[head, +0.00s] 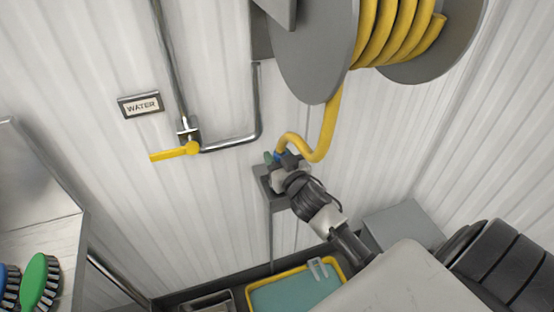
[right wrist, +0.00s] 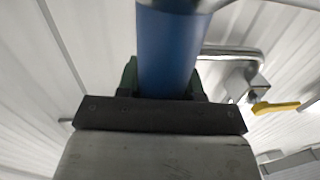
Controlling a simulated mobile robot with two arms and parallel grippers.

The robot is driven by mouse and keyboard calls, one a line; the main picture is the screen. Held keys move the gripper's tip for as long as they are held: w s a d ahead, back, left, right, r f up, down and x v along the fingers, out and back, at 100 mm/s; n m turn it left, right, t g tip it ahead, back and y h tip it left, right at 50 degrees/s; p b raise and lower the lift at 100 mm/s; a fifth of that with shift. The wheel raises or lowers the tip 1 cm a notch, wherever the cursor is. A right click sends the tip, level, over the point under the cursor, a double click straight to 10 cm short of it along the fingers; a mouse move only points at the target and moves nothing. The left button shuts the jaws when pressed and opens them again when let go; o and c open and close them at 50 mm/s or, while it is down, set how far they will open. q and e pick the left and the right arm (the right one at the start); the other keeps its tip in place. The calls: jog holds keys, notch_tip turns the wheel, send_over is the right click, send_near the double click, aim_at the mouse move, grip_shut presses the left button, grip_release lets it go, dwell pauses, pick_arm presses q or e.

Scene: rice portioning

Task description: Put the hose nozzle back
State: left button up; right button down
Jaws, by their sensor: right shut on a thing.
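The blue hose nozzle (right wrist: 175,45) fills the upper middle of the right wrist view, upright between my fingers. In the head view only a small blue part of it shows, at the end of the yellow hose (head: 328,130). My right gripper (head: 277,158) is shut on the nozzle, in front of the wall. A grey bracket (head: 268,190) with a thin post shows just below and behind the gripper. My gripper hides part of it, and I cannot tell whether the nozzle touches it. My left gripper is not in view.
The hose hangs from a large grey reel (head: 312,52) above. A yellow valve lever (head: 172,153) sits on the wall pipe to the left, below a WATER sign (head: 141,104). A teal, yellow-rimmed tray (head: 296,295) lies below. A green brush (head: 40,280) is at far left.

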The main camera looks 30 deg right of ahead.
jog(key=shift+f, duration=0.55)
jog(key=c, duration=0.7)
grip_release()
jog(key=shift+f, duration=0.15)
jog(key=shift+s, duration=0.1)
jog(key=shift+s+a+b, duration=0.2)
jog(key=shift+s+b, duration=0.15)
jog(key=shift+s, duration=1.6)
jog(key=shift+s+a+b, duration=0.25)
jog(key=shift+s+b, duration=0.05)
jog(key=shift+s, duration=1.7)
jog(key=shift+s+a+b, duration=0.2)
jog(key=shift+s+b, duration=0.15)
jog(key=shift+s, duration=1.6)
